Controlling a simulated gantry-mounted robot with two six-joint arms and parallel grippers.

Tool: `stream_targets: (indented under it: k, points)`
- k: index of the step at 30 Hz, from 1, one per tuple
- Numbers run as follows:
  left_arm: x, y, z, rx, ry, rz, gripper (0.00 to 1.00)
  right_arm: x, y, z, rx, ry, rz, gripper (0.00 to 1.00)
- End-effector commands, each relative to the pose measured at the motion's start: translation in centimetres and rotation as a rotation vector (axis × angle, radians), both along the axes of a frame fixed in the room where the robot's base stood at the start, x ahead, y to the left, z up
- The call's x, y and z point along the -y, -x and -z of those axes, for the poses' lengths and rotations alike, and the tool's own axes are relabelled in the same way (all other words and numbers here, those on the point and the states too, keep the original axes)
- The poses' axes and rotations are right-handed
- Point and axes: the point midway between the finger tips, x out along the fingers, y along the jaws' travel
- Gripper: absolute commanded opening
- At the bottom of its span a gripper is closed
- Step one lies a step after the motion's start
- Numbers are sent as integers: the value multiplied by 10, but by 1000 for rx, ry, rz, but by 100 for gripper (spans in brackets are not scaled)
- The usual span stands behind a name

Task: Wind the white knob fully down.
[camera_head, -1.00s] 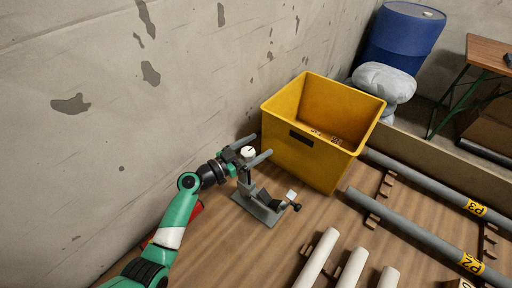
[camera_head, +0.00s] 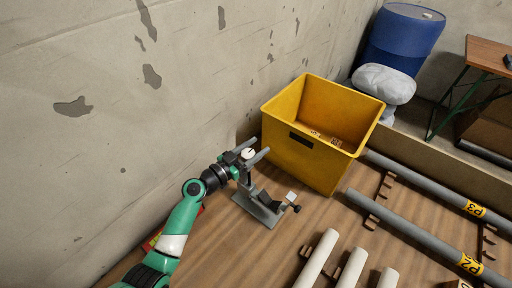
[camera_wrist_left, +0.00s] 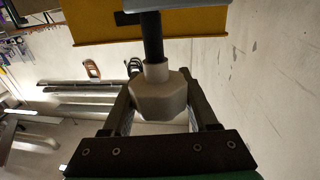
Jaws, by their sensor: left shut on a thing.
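The white knob (camera_head: 249,154) sits on top of the grey clamp stand (camera_head: 259,206), which stands on the floor in front of the yellow bin. My left gripper (camera_head: 257,147) comes in from the left, its two fingers on either side of the knob and shut on it. In the left wrist view the faceted pale knob (camera_wrist_left: 158,98) lies between the fingers, and a dark rod (camera_wrist_left: 152,36) runs out from its collar. The fingers partly hide its sides. My right gripper is not in view.
The yellow bin (camera_head: 310,161) stands close behind the clamp, and the concrete wall (camera_head: 110,130) is to the left. White pipes (camera_head: 318,257) lie at the front. Grey pipes (camera_head: 415,238) lie on wooden supports at the right.

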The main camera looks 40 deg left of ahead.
Motion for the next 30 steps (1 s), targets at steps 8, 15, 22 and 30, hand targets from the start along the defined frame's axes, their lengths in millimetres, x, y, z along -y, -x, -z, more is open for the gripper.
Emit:
stream_targets:
  k: [8,15,22,30]
  points:
    - [-5,1,-4,-13,1,-208,4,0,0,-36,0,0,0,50]
    - [-10,1,-11,-11,2,-428,3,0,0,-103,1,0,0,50]
    - [-16,2,-3,3,1,-643,4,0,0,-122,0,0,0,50]
    - [-24,7,5,9,-1,-905,4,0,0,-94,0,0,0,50]
